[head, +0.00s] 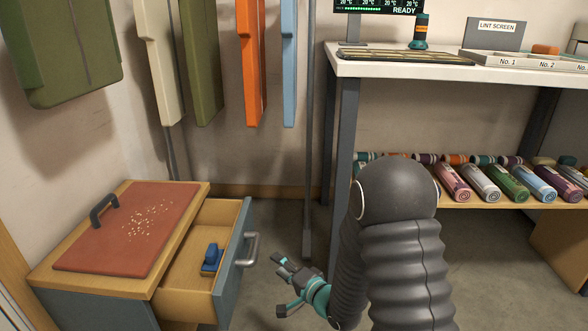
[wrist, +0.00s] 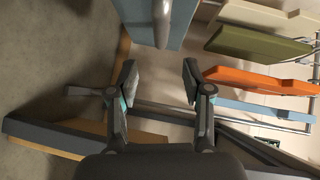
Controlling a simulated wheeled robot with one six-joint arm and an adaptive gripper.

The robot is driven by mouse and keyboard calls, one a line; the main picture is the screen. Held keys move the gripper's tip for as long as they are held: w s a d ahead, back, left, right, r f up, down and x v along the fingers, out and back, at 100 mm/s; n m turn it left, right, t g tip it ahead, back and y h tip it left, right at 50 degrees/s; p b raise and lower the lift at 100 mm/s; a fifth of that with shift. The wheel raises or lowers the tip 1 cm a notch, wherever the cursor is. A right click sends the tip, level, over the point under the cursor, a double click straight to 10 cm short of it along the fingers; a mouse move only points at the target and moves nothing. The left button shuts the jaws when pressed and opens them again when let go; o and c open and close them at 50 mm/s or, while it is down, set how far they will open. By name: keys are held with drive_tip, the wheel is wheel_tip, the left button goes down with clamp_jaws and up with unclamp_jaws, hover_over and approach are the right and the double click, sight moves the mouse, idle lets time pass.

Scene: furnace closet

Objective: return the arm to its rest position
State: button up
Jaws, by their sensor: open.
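My gripper (head: 286,283) is low in the head view, just right of the open drawer's front and its handle. In the wrist view my gripper (wrist: 158,84) has its two fingers spread wide with nothing between them. My dark ribbed arm fills the lower middle of the head view and is bent toward the drawer. The drawer (head: 226,212) is pulled out of a small cabinet, and a blue object (head: 212,258) lies inside it. The drawer handle (head: 249,250) is close to my gripper, with a visible gap between them in the picture.
A red-brown mat (head: 122,232) with scattered crumbs lies on the cabinet top. Long panels hang on the back wall. Some grey floor (head: 262,310) is bare beside the drawer.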

drive_tip(key=s+d+f+n+g+h, duration=0.35)
drive_tip(key=d+f+h, duration=0.25)
drive_tip(key=f, duration=0.5)
drive_tip(key=s+d+r+n+g+h+p, duration=0.1)
drive_tip(key=s+d+r+n+g+h, duration=0.3)
drive_tip(key=d, duration=0.4)
drive_tip(key=s+d+r+p, duration=0.2)
drive_tip(key=s+r, duration=0.5)
drive_tip(key=r, duration=0.4)
drive_tip(key=s+d+r+p, duration=0.2)
drive_tip(key=s+r, duration=0.5)
drive_tip(key=r, duration=0.5)
drive_tip(key=s+d+r+t+h+p, duration=0.1)
drive_tip(key=s+d+r+p, duration=0.1)
drive_tip(key=s+r, duration=0.6)
wheel_tip(320, 180, up, 4)
drive_tip(key=shift+d+r+p, duration=0.25)
drive_tip(key=shift+d+p, duration=0.05)
drive_tip(key=shift+p, duration=0.5)
